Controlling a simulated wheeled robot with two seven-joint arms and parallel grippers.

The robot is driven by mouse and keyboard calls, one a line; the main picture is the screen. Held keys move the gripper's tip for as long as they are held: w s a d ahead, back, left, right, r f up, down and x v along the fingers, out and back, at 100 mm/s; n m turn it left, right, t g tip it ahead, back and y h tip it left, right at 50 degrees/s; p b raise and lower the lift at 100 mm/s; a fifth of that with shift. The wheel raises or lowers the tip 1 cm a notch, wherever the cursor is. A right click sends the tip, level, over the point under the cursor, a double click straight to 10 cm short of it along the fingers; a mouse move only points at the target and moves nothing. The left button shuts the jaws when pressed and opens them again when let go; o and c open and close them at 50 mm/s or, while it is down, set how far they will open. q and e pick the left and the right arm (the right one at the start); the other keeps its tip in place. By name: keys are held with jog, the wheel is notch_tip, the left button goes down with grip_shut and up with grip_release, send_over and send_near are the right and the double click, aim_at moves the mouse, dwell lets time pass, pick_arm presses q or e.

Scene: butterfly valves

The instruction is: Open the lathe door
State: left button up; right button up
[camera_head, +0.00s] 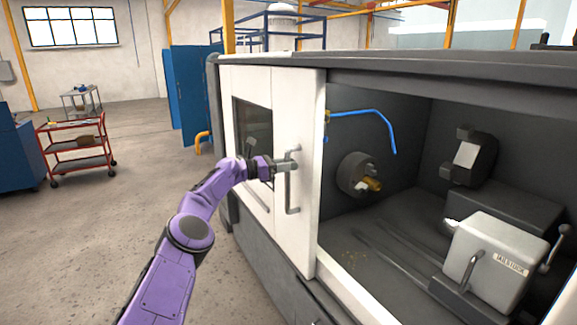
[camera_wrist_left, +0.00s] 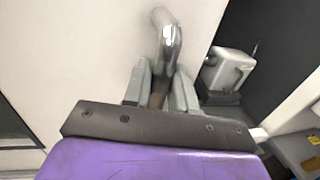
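The lathe door (camera_head: 262,135) is a white panel with a dark window, at the left of the lathe front. To its right the lathe's opening is wide and uncovered. A grey vertical bar handle (camera_head: 292,190) stands near the door's right edge. My left gripper (camera_head: 284,167) is at the handle's upper part, shut on it. In the left wrist view, the handle (camera_wrist_left: 167,42) runs down between the two grey fingers (camera_wrist_left: 160,92), which sit close on both sides of it. My right gripper is not in view.
Inside the lathe are a chuck (camera_head: 356,174), a blue hose (camera_head: 365,114) and a grey tailstock (camera_head: 497,258). A red cart (camera_head: 77,145) and blue cabinet (camera_head: 188,95) stand at the left. The floor (camera_head: 110,225) left of the lathe is clear.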

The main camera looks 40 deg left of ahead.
pick_arm(q)
jog(key=shift+o, duration=1.4)
jog(key=b+v, duration=0.4)
jog(key=v, duration=0.6)
jog(key=shift+s+b, duration=0.2)
jog(key=shift+b, duration=0.1)
jog(key=shift+w, duration=0.1)
